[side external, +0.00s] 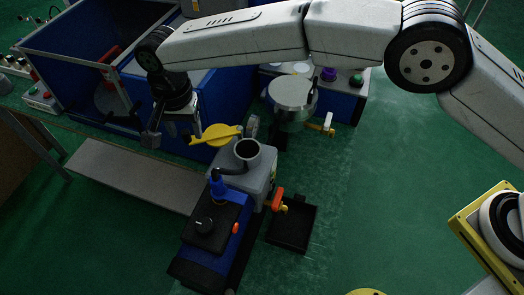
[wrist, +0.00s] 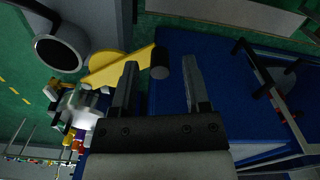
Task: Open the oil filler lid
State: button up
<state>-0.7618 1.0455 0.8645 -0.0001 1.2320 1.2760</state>
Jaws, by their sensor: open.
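The oil filler lid (side external: 222,134) is a yellow disc with a flat tab. It stands swung aside from the grey filler neck (side external: 247,150), whose dark mouth is uncovered. The wrist view also shows the lid (wrist: 108,67) and the open neck (wrist: 60,50). A dark round knob (wrist: 160,63) sits at the end of the lid's tab. My gripper (side external: 173,132) is open, left of the lid in the side view. In the wrist view the knob shows between the fingertips of my gripper (wrist: 160,72), nearer the left finger; I cannot tell whether they touch.
A blue-walled bin (side external: 75,60) stands behind my gripper. A blue and black unit with a knob (side external: 205,226) is in front of the neck. A round metal-topped vessel (side external: 292,92) stands behind the neck to the right.

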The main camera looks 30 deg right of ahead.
jog(key=shift+r, duration=3.55)
jog(key=shift+d, duration=0.1)
jog(key=shift+w+d, duration=0.15)
jog(key=shift+d, duration=0.05)
jog(key=d+f+n+t, duration=0.1)
jog(key=d+f+n, duration=0.15)
jog(key=d, duration=2.15)
jog(key=s+d+f+n+t, duration=0.1)
jog(key=s+d+f+n, duration=0.2)
jog(key=s+d, duration=1.4)
jog(key=shift+d+f+t, duration=0.3)
jog(key=shift+d+f, duration=0.35)
